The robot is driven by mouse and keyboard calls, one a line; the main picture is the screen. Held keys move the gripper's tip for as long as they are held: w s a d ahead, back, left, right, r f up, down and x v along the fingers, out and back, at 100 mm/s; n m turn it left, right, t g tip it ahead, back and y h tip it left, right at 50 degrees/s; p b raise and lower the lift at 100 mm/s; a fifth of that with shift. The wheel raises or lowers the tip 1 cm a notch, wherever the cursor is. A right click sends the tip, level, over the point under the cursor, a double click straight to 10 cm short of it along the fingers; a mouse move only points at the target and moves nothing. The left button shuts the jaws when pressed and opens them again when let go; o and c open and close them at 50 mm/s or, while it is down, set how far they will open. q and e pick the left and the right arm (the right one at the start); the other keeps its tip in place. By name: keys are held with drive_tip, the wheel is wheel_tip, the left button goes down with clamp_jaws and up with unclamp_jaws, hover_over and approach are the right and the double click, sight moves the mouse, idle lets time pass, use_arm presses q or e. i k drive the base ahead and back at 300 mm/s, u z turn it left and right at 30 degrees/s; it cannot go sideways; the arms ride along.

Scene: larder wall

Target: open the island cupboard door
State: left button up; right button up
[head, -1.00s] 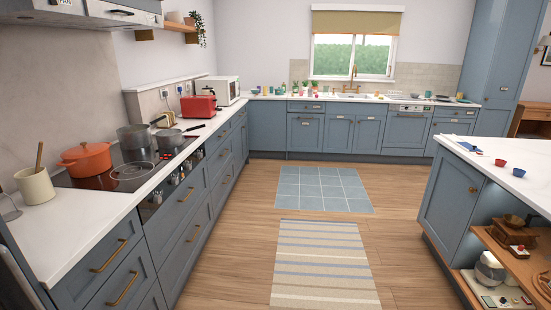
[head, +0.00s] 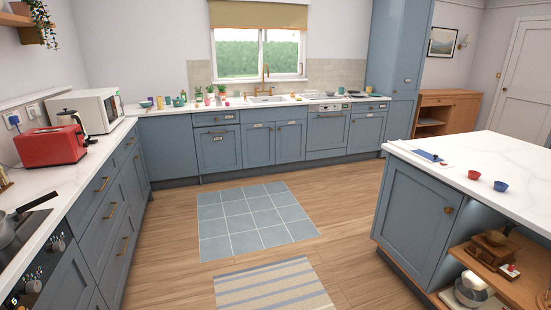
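The island cupboard door (head: 416,222) is a blue panelled door at the island's end, on the right in the head view. It looks shut, flush with the island. A small brass knob (head: 448,210) sits near its upper right edge. Neither of my grippers shows in the head view.
The island's white top (head: 480,160) holds a red cup (head: 474,175), a blue cup (head: 500,186) and a blue item (head: 428,156). Open shelves (head: 500,265) lie right of the door. A tiled blue mat (head: 255,220) and a striped rug (head: 272,287) lie on the open wooden floor.

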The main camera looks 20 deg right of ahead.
sight(418, 212)
drive_tip(key=z, duration=0.75)
drive_tip(key=i, duration=1)
drive_tip(key=z, duration=1.8)
drive_tip(key=i, duration=0.8)
drive_tip(key=z, duration=0.45)
